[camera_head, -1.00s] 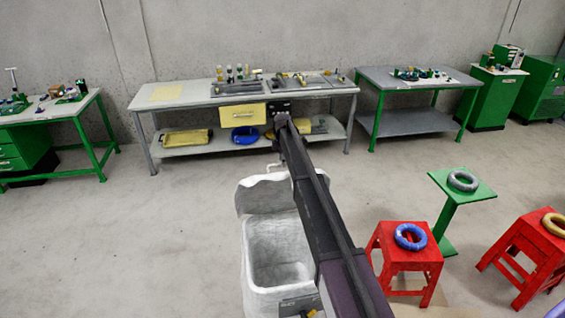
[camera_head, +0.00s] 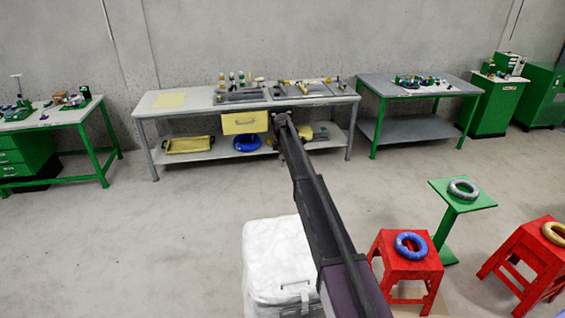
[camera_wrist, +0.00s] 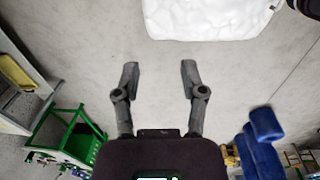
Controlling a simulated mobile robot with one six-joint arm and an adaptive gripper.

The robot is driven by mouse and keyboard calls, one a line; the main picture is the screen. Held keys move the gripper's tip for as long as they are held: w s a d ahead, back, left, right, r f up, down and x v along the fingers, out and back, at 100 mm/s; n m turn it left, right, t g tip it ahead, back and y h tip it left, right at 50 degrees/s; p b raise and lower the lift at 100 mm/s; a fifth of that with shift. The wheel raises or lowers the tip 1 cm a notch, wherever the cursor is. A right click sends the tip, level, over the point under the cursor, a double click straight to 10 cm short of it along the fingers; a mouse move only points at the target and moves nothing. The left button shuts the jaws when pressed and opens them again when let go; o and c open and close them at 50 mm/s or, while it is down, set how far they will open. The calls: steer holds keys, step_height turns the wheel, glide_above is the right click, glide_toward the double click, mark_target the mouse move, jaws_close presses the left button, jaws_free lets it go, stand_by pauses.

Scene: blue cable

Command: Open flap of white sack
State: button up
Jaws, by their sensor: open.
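The white sack (camera_head: 262,290) stands on the floor in the lower middle of the head view, partly hidden behind my arm. Its flap (camera_head: 275,245) lies down over the top, so the inside is hidden. In the wrist view, a white part of the sack (camera_wrist: 205,18) shows at the top edge. My gripper (camera_wrist: 159,70) is open and empty in the wrist view. Its fingers are apart from the sack, with bare floor between them. In the head view, the far end of my arm shows, but the fingers cannot be made out.
A long workbench (camera_head: 165,103) with a yellow drawer (camera_head: 245,122) stands along the wall. A blue cable coil (camera_head: 410,245) lies on a red stool (camera_head: 405,268) to the right. A grey coil (camera_head: 463,190) lies on a green stand (camera_head: 447,213). The floor left of the sack is clear.

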steer(key=w+a+r+p, duration=0.1)
steer(key=w+r+p, duration=0.4)
steer(key=w, duration=0.2)
steer(key=shift+a+r, duration=0.3)
steer(key=shift+r, duration=0.05)
stand_by(0.9)
stand_by(0.5)
steer(key=s+d+f+m+b, duration=0.3)
steer(key=s+d+m, duration=0.4)
steer(key=s, duration=1.2)
steer(key=s+d+f+m+b, duration=0.3)
steer(key=s+d+m, duration=0.3)
steer(key=s, duration=1.4)
steer(key=s+d+f+m+b, duration=0.3)
steer(key=s+d+m, duration=0.4)
steer(key=s, duration=1.2)
steer(key=d+f, duration=0.1)
steer(key=d, duration=0.2)
steer(key=shift+s+d+m+g+b, duration=0.3)
steer(key=shift+s+g+b, duration=0.1)
steer(key=shift+f, duration=0.1)
jaws_close()
